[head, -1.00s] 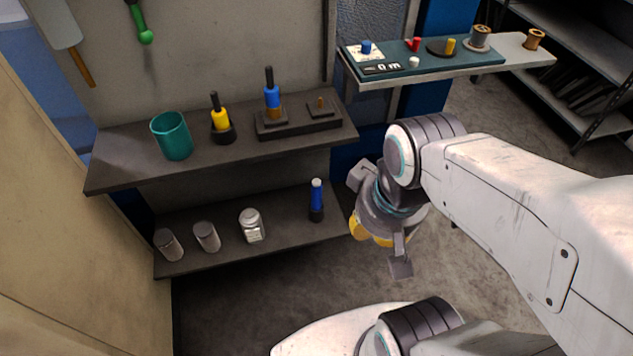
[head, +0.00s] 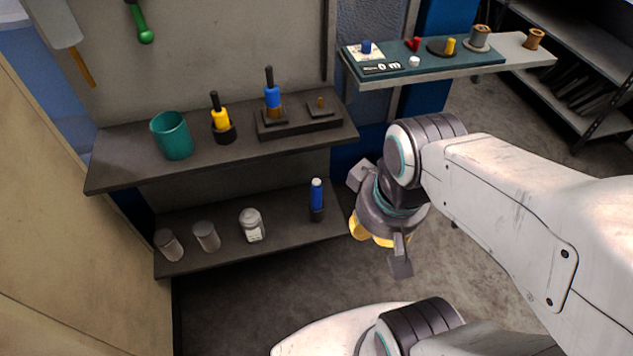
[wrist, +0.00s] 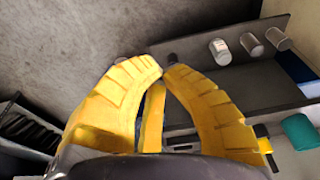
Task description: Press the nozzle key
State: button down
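A teal control panel (head: 430,68) lies on the pale shelf at the upper right of the head view. It carries a blue knob (head: 366,47), a red piece (head: 415,44), a white round button (head: 414,62) and a yellow upright piece (head: 450,46) on a dark disc. A small black-and-white display sits at its front. I cannot tell which of these is the nozzle key. My gripper (head: 370,238) hangs below and in front of the panel, pointing down, apart from everything.
At left, a dark upper shelf (head: 110,176) holds a teal cup (head: 172,136), a yellow-handled tool (head: 221,118) and a blue-handled tool (head: 272,97). The lower shelf (head: 280,228) holds jars and a blue tool (head: 317,195).

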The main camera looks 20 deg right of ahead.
dwell(0.3)
jog(key=t+b, duration=0.7)
jog(key=b, duration=0.5)
send_near(315, 182)
notch_tip(315, 182, up, 3)
jog(key=shift+w, duration=0.15)
jog(key=shift+f, duration=0.1)
jog(key=shift+b+x, duration=1)
jog(key=shift+x, duration=3.95)
jog(key=shift+f, duration=0.15)
